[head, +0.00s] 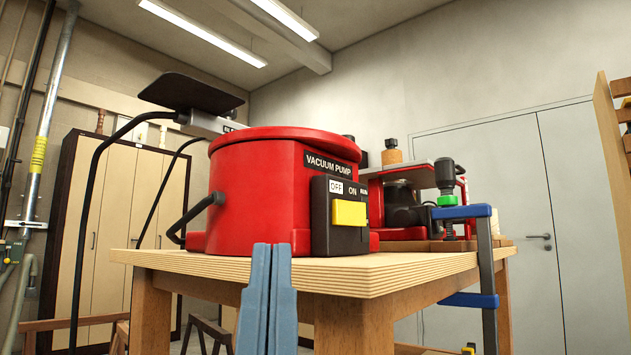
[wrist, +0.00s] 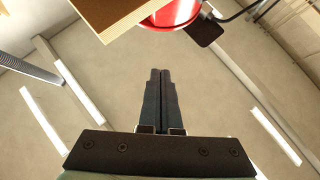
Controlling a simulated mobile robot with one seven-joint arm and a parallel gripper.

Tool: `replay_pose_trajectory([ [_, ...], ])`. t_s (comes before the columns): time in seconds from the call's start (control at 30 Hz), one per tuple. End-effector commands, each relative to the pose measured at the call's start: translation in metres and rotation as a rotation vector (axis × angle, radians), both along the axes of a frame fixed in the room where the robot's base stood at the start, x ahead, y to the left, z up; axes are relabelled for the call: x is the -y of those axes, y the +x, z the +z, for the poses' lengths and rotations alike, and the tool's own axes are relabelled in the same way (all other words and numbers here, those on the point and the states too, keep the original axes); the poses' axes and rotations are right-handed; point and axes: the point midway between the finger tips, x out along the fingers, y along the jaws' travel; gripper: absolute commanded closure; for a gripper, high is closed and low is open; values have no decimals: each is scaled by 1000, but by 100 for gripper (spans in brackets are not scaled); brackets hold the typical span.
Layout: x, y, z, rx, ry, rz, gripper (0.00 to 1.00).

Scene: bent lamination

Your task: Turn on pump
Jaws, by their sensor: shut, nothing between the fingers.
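The red vacuum pump (head: 255,185) stands on a plywood-topped table in the head view, labelled "VACUUM PUMP". On its right front is a black switch panel (head: 322,200) marked OFF and ON, with a yellow switch (head: 349,213). The yellow switch sits below the ON mark, and the OFF mark shows white. My gripper (head: 271,246) is shut and empty, its fingertips pointing up in front of the table edge, left of and below the switch. In the wrist view my gripper (wrist: 160,72) points toward the table's edge, with part of the red pump (wrist: 172,15) beyond; the switch is not visible there.
The plywood tabletop (head: 420,266) has its edge close to my fingers. A blue clamp (head: 462,212) grips the table's right side, near a red machine (head: 398,178). Black hoses (head: 85,210) hang at left. Cream cabinets (head: 115,185) and grey doors (head: 500,190) stand behind.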

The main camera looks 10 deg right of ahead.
Motion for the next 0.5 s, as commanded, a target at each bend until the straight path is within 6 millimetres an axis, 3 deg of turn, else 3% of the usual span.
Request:
replay_pose_trajectory([
  [0.03, 0, 0, 26, 0, 1, 1, 100],
  [0.5, 2, 9, 128, -30, 25, 30, 100],
])
